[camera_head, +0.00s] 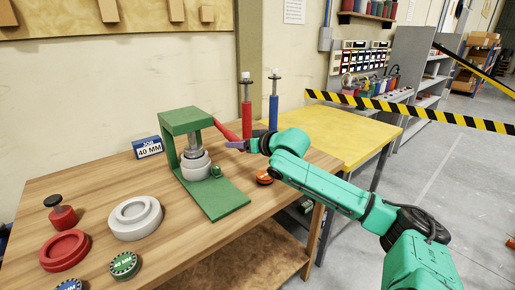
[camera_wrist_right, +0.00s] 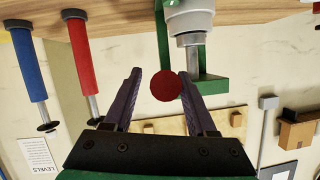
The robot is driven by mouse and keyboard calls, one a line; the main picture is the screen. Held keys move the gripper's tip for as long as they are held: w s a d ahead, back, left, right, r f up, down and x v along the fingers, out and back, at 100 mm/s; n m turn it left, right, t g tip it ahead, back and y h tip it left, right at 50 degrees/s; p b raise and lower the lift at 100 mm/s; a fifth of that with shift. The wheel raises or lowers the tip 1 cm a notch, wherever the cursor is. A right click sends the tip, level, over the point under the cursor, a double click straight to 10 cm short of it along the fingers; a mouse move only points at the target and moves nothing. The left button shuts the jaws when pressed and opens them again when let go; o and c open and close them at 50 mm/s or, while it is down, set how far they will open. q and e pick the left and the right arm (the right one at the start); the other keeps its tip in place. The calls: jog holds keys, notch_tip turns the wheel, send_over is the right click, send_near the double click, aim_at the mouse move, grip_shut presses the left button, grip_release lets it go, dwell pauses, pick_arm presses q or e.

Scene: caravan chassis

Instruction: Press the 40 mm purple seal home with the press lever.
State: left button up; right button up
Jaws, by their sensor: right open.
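The green press (camera_head: 182,118) stands on the wooden table, with a green base plate. Its red press lever (camera_head: 224,129) slopes down to the right towards my right gripper (camera_head: 236,146). In the right wrist view the lever's round red end (camera_wrist_right: 165,86) shows between the open purple-dark fingers of the right gripper (camera_wrist_right: 163,84), with a gap visible at its left. A pale stepped housing (camera_head: 195,167) sits under the grey ram (camera_head: 194,150). I cannot make out the purple seal; whether it is in the housing is hidden. My left gripper is out of view.
A blue "JOB 40 MM" block (camera_head: 148,147) stands behind the press. A white ring (camera_head: 135,217), red ring (camera_head: 65,250), red-handled tool (camera_head: 62,214) and green "40 MM" disc (camera_head: 124,265) lie front left. An orange disc (camera_head: 264,178) is near my arm. Red (camera_head: 246,121) and blue (camera_head: 273,116) upright tools stand behind.

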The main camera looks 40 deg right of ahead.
jog(key=shift+s+d+f, duration=0.1)
jog(key=shift+s, duration=0.4)
jog(key=shift+s+a+r+b, duration=0.2)
jog(key=shift+s+r+b, duration=0.15)
jog(key=shift+s+b, duration=0.3)
jog(key=b+v, duration=0.1)
jog(key=v, duration=0.7)
jog(key=shift+r+b, duration=0.2)
jog(key=shift+b, duration=0.1)
